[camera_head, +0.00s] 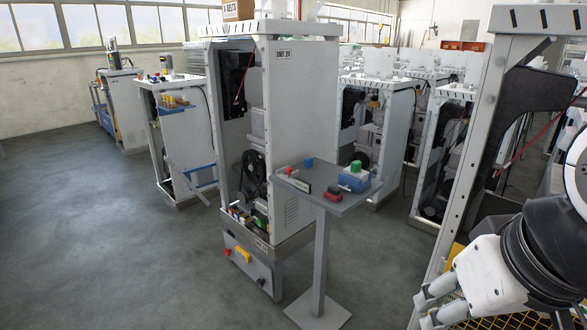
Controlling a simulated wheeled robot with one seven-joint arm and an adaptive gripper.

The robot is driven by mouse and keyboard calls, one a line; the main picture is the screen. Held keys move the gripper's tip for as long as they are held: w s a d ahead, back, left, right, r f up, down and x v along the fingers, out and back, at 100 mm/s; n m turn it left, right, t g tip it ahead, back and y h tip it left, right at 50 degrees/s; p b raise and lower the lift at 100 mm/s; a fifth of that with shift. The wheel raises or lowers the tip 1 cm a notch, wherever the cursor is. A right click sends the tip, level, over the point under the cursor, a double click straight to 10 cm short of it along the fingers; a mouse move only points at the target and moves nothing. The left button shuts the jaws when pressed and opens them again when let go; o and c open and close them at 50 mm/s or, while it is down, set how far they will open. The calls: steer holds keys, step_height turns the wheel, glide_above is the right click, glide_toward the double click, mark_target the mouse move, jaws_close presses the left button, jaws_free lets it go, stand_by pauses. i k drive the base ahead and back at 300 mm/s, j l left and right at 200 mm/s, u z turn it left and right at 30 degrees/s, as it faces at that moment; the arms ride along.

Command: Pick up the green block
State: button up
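A small green block (356,166) sits on top of a blue box-like object (354,181) on the grey pedestal table (318,178) in the middle of the head view. Another small green item (305,188) lies near the table's front left, beside a pale bar. My gripper (428,308) is at the lower right, partly cut off by the frame edge. It is well to the right of and nearer than the table, apart from the green block. Its fingers are too unclear to tell whether it is open or shut.
A red block (333,194) and other small items lie on the table. A tall cabinet marked UNT 24 (284,120) stands directly behind and left, with several coloured items on its low shelf. A tall frame (478,140) rises at right near my arm. Floor at left (80,220) is clear.

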mark_target(356, 166)
steer(key=i+j+z, duration=0.15)
steer(key=i+j, duration=0.15)
steer(key=i+j+z, duration=0.15)
steer(key=i+j, duration=0.15)
steer(key=i, duration=0.15)
steer(key=i+j+z, duration=0.15)
steer(key=i+j, duration=0.2)
steer(key=i+j+z, duration=0.15)
steer(key=i+j, duration=0.2)
steer(key=i+j+z, duration=0.15)
steer(key=i+j, duration=0.15)
steer(key=j, duration=0.25)
steer(key=i+j+z, duration=0.15)
steer(key=i+j, duration=0.15)
steer(key=j, duration=0.15)
steer(key=i+j+z, duration=0.15)
steer(key=j, duration=0.35)
steer(key=i, duration=0.1)
